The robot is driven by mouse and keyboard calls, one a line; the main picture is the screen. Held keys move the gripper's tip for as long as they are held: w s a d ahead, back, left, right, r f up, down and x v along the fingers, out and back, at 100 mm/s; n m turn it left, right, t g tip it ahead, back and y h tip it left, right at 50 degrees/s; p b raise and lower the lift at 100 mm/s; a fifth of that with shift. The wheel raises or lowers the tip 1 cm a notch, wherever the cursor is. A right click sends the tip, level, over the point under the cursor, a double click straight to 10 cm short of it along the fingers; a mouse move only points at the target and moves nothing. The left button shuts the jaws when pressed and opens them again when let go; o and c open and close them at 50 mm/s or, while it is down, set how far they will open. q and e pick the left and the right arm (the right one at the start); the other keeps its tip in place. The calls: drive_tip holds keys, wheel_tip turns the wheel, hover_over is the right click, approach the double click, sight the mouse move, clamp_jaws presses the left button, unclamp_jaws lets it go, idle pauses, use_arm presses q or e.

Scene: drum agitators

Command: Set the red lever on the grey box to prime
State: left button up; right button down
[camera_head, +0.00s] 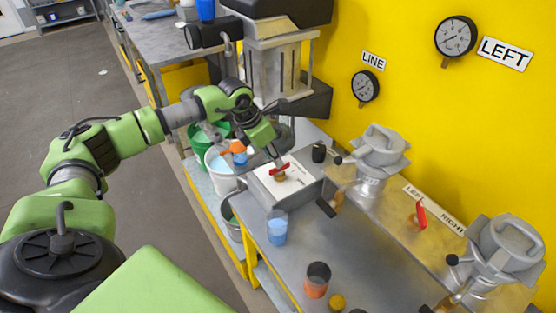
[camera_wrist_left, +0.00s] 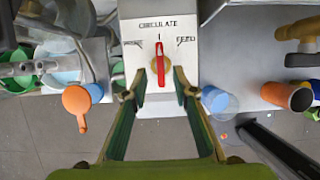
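The grey box (camera_head: 300,194) stands on the bench with a white top plate. Its red lever (camera_head: 279,169) also shows in the left wrist view (camera_wrist_left: 160,66), on a brass hub (camera_wrist_left: 161,74). The lever points up at the middle mark under CIRCULATE. A small blurred label (camera_wrist_left: 133,43) is at its left and FEED (camera_wrist_left: 186,40) at its right. My left gripper (camera_wrist_left: 160,94) is open, one finger on each side of the lever's lower end, with gaps visible. In the head view the left gripper (camera_head: 275,157) is over the box. My right gripper is not in view.
Another red lever (camera_head: 420,214) and metal drums with valves are at the right. The front bench is mostly clear.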

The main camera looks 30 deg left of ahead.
use_arm(q)
drive_tip(key=shift+p+x, duration=0.35)
drive_tip(key=shift+x, duration=1.9)
drive_tip(key=shift+r, duration=0.1)
drive_tip(key=shift+c, duration=0.4)
clamp_jaws()
